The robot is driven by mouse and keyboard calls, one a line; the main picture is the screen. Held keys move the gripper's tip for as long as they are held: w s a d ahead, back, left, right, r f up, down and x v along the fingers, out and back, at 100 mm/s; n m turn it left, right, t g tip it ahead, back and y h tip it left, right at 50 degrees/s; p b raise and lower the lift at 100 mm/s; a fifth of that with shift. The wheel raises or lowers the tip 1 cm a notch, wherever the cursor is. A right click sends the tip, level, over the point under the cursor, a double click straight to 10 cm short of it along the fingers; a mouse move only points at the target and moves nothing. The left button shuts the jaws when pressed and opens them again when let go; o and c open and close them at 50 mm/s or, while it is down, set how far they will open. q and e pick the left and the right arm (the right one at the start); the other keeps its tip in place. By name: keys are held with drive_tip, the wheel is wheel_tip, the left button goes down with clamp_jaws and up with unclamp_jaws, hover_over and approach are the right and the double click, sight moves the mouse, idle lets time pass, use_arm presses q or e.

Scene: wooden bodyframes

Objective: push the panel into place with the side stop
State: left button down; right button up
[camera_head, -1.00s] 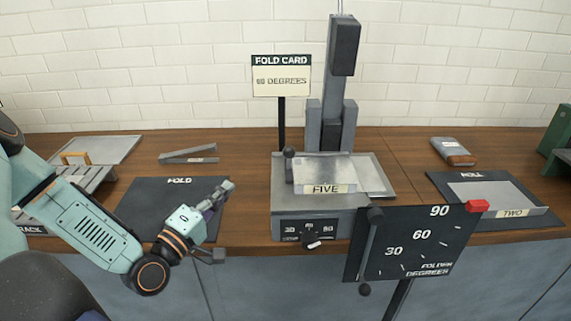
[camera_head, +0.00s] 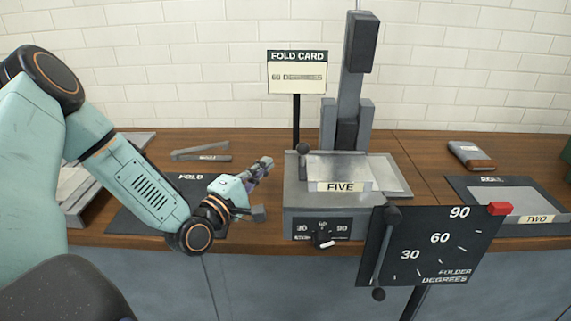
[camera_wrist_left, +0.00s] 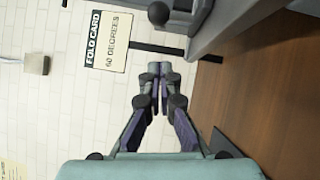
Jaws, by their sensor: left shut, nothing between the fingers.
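The panel labelled FIVE (camera_head: 342,171) lies flat on the grey folder machine's bed (camera_head: 395,178), on its left part. A dark round-topped post (camera_head: 303,160) stands at the panel's left edge; I cannot tell whether it is the side stop. It also shows in the left wrist view (camera_wrist_left: 158,13). My left gripper (camera_head: 262,166) is shut and empty, left of the machine and apart from it, above the dark FOLD mat (camera_head: 165,205). In the left wrist view the closed fingertips (camera_wrist_left: 153,70) point toward the fold card post. My right gripper is not in view.
A dial (camera_head: 322,240) marked 30, 60, 90 is on the machine's front. A black degrees board (camera_head: 428,245) with a lever stands before it. The fold card (camera_head: 297,77) reads 60 degrees. Panel TWO (camera_head: 538,218) lies on the right mat. A grey folded strip (camera_head: 201,154) lies behind my gripper.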

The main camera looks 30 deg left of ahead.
sight(303, 156)
use_arm(q)
drive_tip(key=w+d+b, duration=0.1)
drive_tip(key=w, duration=0.1)
drive_tip(key=w+d+r+b, duration=0.1)
drive_tip(key=w+d, duration=0.1)
drive_tip(key=shift+w+r, duration=0.1)
drive_tip(key=shift+w, duration=0.3)
drive_tip(key=shift+d, duration=0.1)
drive_tip(key=shift+w, duration=0.1)
drive_tip(key=shift+w+d+r+b, duration=0.1)
drive_tip(key=shift+w+d+b, duration=0.15)
drive_tip(key=shift+d+b, duration=0.2)
drive_tip(key=shift+d+r, duration=0.1)
drive_tip(key=shift+r, duration=0.05)
idle(0.4)
